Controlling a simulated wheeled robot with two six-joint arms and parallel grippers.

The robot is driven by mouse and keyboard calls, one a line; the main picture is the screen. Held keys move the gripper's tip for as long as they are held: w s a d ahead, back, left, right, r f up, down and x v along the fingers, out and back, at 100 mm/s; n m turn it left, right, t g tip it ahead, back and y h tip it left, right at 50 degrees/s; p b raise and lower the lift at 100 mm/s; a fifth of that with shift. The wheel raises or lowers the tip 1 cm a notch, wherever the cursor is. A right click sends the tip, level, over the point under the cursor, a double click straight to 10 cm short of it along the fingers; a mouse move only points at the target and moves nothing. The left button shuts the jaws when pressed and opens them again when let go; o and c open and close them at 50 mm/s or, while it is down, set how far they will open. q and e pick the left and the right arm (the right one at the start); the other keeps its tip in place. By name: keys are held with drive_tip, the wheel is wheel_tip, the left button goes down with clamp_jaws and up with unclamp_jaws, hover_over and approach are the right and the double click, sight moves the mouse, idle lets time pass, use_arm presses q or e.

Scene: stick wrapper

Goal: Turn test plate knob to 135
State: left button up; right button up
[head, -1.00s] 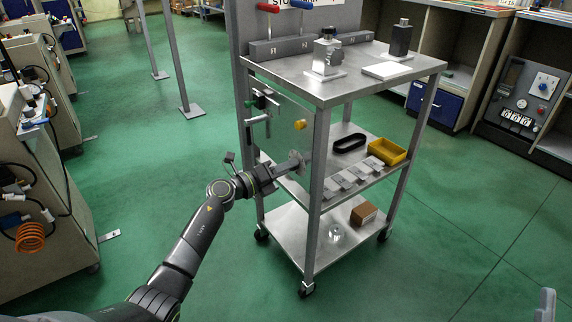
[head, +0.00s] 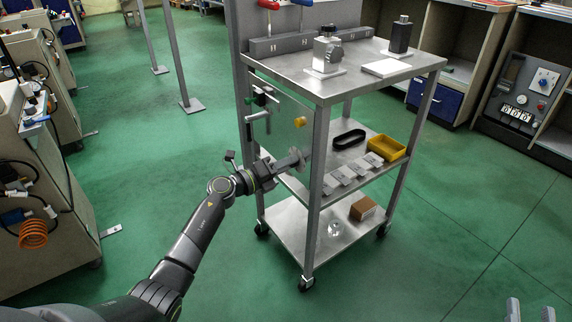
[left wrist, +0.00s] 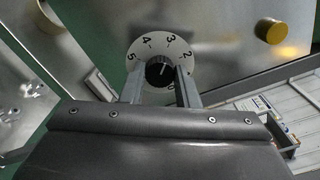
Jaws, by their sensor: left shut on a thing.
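My right gripper (head: 530,312) shows only as two separate grey fingertips at the lower right, away from the cart.
A yellow knob (head: 300,122) and small valves (head: 260,98) are on the same plate. Green floor is clear at the right.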

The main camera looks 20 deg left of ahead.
use_arm(q)
drive_tip(key=o, duration=1)
drive_tip(key=shift+s+a, duration=0.1)
drive_tip(key=p+v, duration=0.2)
drive_tip(key=v, duration=1.5)
drive_tip(key=shift+s+a+f, duration=0.1)
use_arm(e)
drive_tip(key=s+f+g+y, duration=0.1)
drive_tip(key=s+f+g, duration=0.3)
drive_tip(key=f+g, duration=0.4)
wheel_tip(320, 180, down, 5)
drive_tip(key=shift+s+a+m+y, duration=0.15)
drive_tip(key=shift+a+m+y, duration=0.15)
drive_tip(key=shift+a+m, duration=0.15)
